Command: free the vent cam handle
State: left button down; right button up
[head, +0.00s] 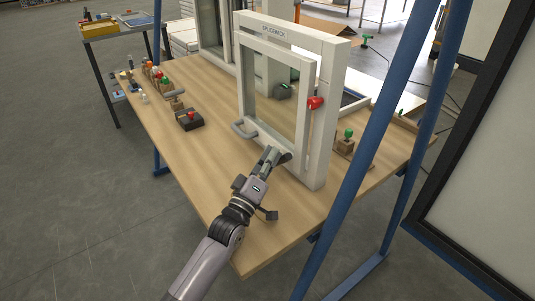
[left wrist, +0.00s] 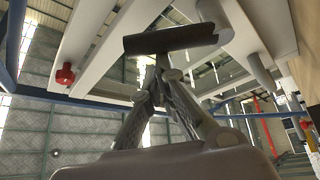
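The white vent window frame (head: 318,130) stands upright on the wooden bench, with a red knob (head: 316,102) on its right side; the knob also shows in the left wrist view (left wrist: 65,74). A dark handle (head: 285,158) sits low on the frame and appears as a dark grey bar in the left wrist view (left wrist: 172,40). My left gripper (head: 271,154) is at this handle. In the left wrist view its fingers (left wrist: 161,64) come together at the bar's lower edge. I cannot tell whether they touch it. My right gripper is not in view.
A grey pull handle (head: 243,130) sits at the frame's lower left. A black box with a red button (head: 190,120) and several small parts lie on the bench's left. A wooden block with a green knob (head: 345,142) stands right. Blue posts (head: 375,130) rise in front.

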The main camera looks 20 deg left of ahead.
pick_arm(q)
jog(key=shift+s+d+f+p, duration=0.3)
jog(key=shift+s+d+f, duration=0.25)
jog(key=shift+d, duration=0.2)
jog(key=shift+f, duration=0.1)
dwell(0.3)
jog(key=s+a, duration=0.3)
jog(key=s, duration=1)
jog(key=shift+f, duration=0.15)
